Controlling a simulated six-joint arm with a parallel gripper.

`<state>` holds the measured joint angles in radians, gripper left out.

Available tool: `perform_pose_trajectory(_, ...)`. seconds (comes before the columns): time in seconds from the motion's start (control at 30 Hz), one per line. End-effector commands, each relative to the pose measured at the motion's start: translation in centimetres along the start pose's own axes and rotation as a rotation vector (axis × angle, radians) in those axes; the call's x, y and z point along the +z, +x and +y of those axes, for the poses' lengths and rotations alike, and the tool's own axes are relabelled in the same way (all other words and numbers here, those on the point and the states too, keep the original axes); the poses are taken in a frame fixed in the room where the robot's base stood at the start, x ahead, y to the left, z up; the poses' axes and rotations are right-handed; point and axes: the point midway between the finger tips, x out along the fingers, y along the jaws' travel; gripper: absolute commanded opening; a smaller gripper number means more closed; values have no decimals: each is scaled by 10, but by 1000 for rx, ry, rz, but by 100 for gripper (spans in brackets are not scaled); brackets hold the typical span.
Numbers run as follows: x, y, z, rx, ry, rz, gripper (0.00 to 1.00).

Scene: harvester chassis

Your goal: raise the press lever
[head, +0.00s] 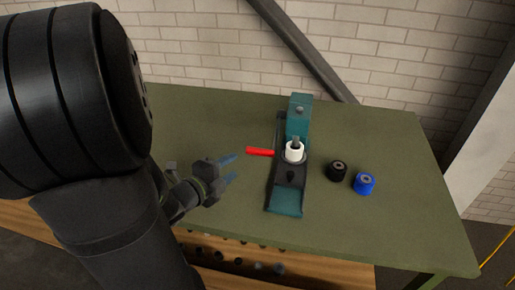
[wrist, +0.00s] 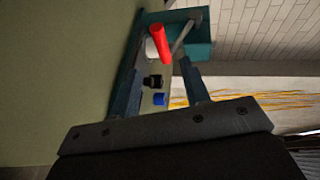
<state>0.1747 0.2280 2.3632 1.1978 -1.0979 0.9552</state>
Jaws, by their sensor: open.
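The teal press (head: 299,122) stands on the green table, with a white cylinder (head: 295,151) at its middle. Its red lever handle (head: 260,152) sticks out to the left, roughly level in the head view. My gripper (head: 233,168) is open and empty, to the left of the press and just short of the red handle. In the wrist view the red handle (wrist: 161,44) shows beyond the gap between my fingertips (wrist: 160,68), with the teal press (wrist: 199,45) behind it. The handle is not between the fingers as far as I can see.
A black spool (head: 337,171) and a blue spool (head: 364,183) stand on the table right of the press. The green table (head: 400,220) is clear around them. A white brick wall (head: 380,60) with a dark slanted beam (head: 303,50) is behind the table.

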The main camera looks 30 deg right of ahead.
Motion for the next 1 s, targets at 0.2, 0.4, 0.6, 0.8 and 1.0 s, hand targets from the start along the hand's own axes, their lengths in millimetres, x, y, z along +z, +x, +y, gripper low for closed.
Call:
perform_pose_trajectory(0.2, -1, 33, 0, 2, -1, 3, 42)
perform_pose_trajectory(0.4, -1, 66, 0, 2, -1, 3, 42)
perform_pose_trajectory(0.6, -1, 102, 0, 2, -1, 3, 42)
perform_pose_trajectory(0.8, 0, 130, 0, 2, 0, 0, 42)
perform_pose_trajectory(1.0, 0, 140, 0, 1, -1, -1, 42)
